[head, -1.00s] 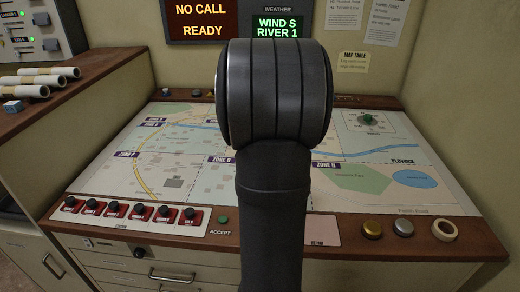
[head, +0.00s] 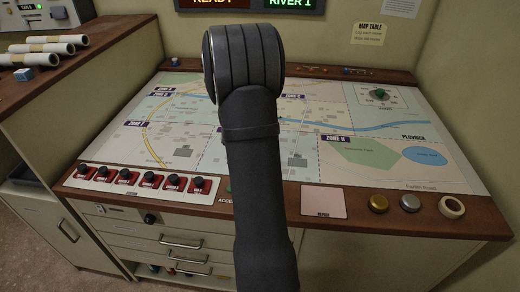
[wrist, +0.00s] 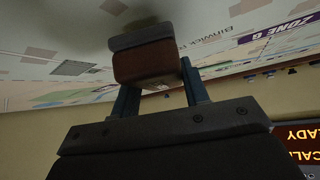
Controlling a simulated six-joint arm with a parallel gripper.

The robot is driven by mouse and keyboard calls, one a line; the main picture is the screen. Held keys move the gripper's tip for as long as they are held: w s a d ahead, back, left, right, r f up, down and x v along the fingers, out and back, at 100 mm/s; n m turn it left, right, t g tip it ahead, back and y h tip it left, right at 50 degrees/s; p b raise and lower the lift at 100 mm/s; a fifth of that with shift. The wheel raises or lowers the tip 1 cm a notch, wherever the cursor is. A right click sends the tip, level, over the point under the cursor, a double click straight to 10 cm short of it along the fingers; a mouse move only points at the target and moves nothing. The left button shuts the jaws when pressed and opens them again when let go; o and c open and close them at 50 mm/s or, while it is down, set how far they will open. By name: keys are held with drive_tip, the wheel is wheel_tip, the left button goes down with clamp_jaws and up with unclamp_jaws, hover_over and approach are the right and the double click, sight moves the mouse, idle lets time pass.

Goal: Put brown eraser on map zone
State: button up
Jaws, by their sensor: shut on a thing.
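The brown eraser (wrist: 147,63), a brown block with a grey layer on one face, is held between the two blue fingers of my gripper (wrist: 158,82) in the wrist view. The pale map surface (wrist: 45,60) lies close beyond the eraser's grey face, with a soft shadow on it. I cannot tell whether they touch. My arm hides the gripper and eraser in that view.
Red switches (head: 148,180) line the table's front left edge. A pink pad (head: 323,201), a gold button (head: 378,203), a silver button (head: 411,202) and a tape roll (head: 452,207) sit at front right. A green knob (head: 379,93) stands on the map's back right.

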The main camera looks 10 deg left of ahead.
drive_tip(key=shift+f, duration=1.05)
drive_tip(key=shift+f, duration=0.2)
drive_tip(key=o, duration=1)
drive_tip(key=shift+r, duration=0.1)
